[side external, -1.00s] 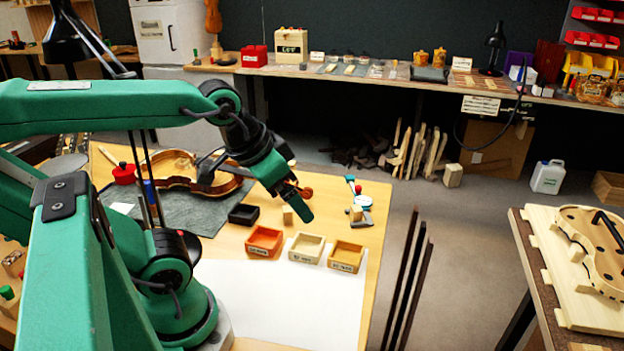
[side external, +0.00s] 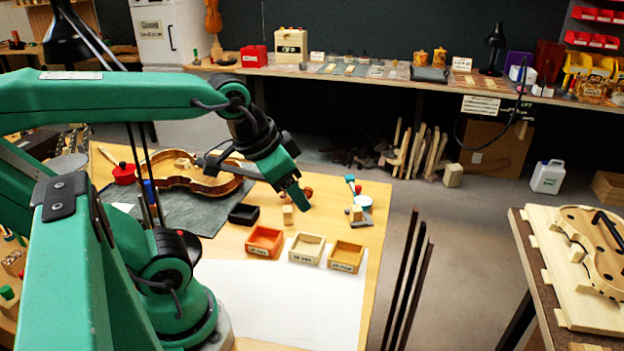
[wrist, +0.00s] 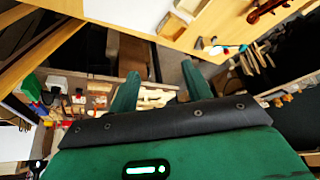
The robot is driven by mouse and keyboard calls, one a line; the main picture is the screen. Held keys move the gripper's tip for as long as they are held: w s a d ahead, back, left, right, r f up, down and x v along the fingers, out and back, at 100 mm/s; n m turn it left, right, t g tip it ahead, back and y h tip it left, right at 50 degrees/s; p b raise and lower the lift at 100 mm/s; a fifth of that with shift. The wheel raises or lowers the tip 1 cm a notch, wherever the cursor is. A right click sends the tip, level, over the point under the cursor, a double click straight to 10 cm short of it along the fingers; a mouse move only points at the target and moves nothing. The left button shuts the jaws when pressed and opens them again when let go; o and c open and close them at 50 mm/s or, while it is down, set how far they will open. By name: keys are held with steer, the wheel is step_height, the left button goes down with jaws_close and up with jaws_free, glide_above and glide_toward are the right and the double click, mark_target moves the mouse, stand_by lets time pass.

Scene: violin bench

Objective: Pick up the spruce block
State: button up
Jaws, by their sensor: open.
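A small pale wooden block (side external: 288,214), which looks like the spruce block, stands upright on the bench behind the small trays in the side view. Another small pale block (side external: 356,213) stands farther right, beside a teal-handled tool. No label tells the two blocks apart. My gripper (side external: 302,203) is just right of and above the first block in the picture, apparently apart from it. In the wrist view my two fingers (wrist: 160,84) are spread with nothing held between them. I cannot make out the block in the wrist view.
An orange tray (side external: 264,241), a cream tray (side external: 306,249) and a yellow tray (side external: 346,256) stand in front of the block. A violin body (side external: 205,184) lies behind left. White paper (side external: 285,300) covers clear bench in front.

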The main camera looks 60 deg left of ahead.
steer(key=w+a+m+g, duration=0.2)
steer(key=w+a+m, duration=0.1)
steer(key=w+m, duration=0.4)
steer(key=m+g, duration=0.3)
steer(key=m, duration=1.1)
glide_above(357, 208)
steer(key=f, duration=1.6)
steer(key=shift+s, duration=0.2)
steer(key=shift+w+a+f, duration=0.1)
steer(key=shift+f, duration=0.1)
steer(key=shift+f, duration=0.1)
steer(key=shift+w+f, duration=0.1)
steer(key=shift+f, duration=3.7)
